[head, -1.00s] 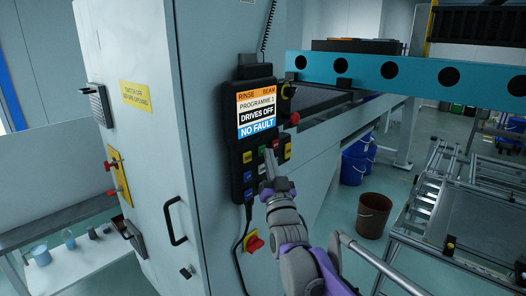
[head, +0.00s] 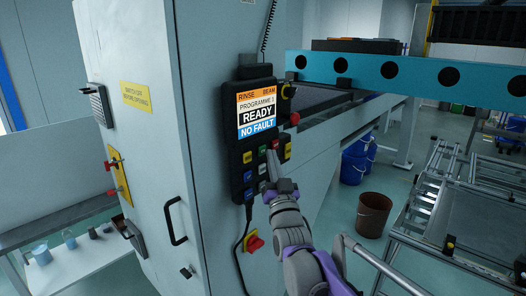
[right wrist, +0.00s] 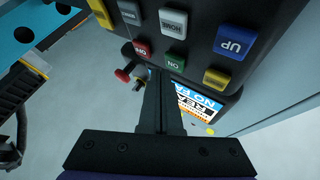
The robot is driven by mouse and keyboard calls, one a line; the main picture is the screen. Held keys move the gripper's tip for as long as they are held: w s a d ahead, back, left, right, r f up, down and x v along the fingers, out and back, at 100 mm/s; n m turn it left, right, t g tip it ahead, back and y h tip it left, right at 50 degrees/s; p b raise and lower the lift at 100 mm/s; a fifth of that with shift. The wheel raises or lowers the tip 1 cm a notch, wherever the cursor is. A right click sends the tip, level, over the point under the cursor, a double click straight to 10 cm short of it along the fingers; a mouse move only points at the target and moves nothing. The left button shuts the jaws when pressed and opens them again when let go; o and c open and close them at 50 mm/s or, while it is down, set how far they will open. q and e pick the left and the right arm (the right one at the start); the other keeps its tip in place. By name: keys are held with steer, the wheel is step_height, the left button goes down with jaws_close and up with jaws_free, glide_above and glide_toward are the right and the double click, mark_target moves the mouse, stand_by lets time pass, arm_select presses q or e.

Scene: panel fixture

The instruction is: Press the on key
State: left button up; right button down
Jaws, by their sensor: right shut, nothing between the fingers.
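The green on key (right wrist: 175,62), lettered "ON", is on a dark control panel (head: 233,180) fixed to the grey cabinet. In the head view the green key (head: 262,155) shows just left of my right gripper's tips. My right gripper (head: 272,155) is shut and empty, pointing up at the keys. In the right wrist view its fingers (right wrist: 160,85) lie just left of and below the on key; I cannot tell the exact gap. The panel's screen (head: 256,115) reads "READY" and "NO FAULT". My left gripper is out of view.
A red key (right wrist: 142,47), a grey "HOME" key (right wrist: 173,22), a blue "UP" key (right wrist: 235,40) and a yellow key (right wrist: 216,78) surround the on key. A teal beam (head: 420,75) spans the right. A cable hangs below the panel.

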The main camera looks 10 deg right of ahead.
steer(key=shift+s, duration=0.1)
steer(key=s+d, duration=0.1)
steer(key=s, duration=0.1)
steer(key=s+d, duration=0.2)
steer(key=shift+d, duration=0.1)
stand_by(0.5)
stand_by(0.5)
steer(key=s+f+n+g, duration=0.2)
steer(key=s+f+g, duration=1.6)
steer(key=s+f, duration=1.5)
step_height(320, 180, down, 3)
steer(key=shift+s+a+r+n, duration=0.1)
steer(key=shift+s+a+n, duration=0.1)
steer(key=shift+n, duration=0.1)
steer(key=shift+d, duration=0.1)
